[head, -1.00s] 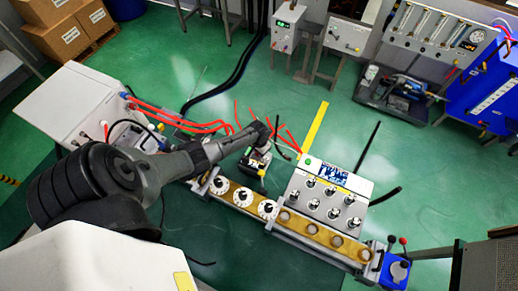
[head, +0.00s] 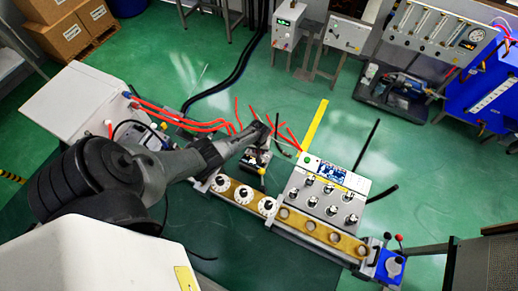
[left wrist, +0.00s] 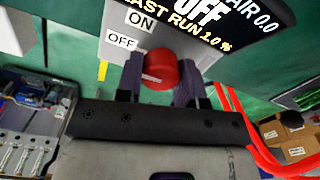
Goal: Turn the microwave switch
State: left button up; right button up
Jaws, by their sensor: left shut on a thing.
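A red switch knob (left wrist: 160,68) sits between the two fingers of my left gripper (left wrist: 159,80) in the left wrist view. The gripper is shut on the knob, a finger on each side. The knob is on a grey panel (left wrist: 117,22) with ON and OFF labels (left wrist: 121,42) beside it. In the head view, my left gripper (head: 257,151) is at a small device behind the row of dials. The gripper partly hides the device, and the knob cannot be made out there. My right gripper is not in view.
A yellow rail with white dials (head: 243,194) lies in front of the gripper. A grey box with several knobs (head: 325,190) stands to its right. Red hoses (head: 190,124) run close by on the left. Green floor (head: 240,85) is open behind.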

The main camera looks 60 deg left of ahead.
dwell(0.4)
pick_arm(q)
jog(key=o, duration=0.7)
jog(key=shift+c, duration=0.2)
notch_tip(320, 180, up, 14)
jog(key=p, duration=0.4)
jog(key=shift+f, duration=0.1)
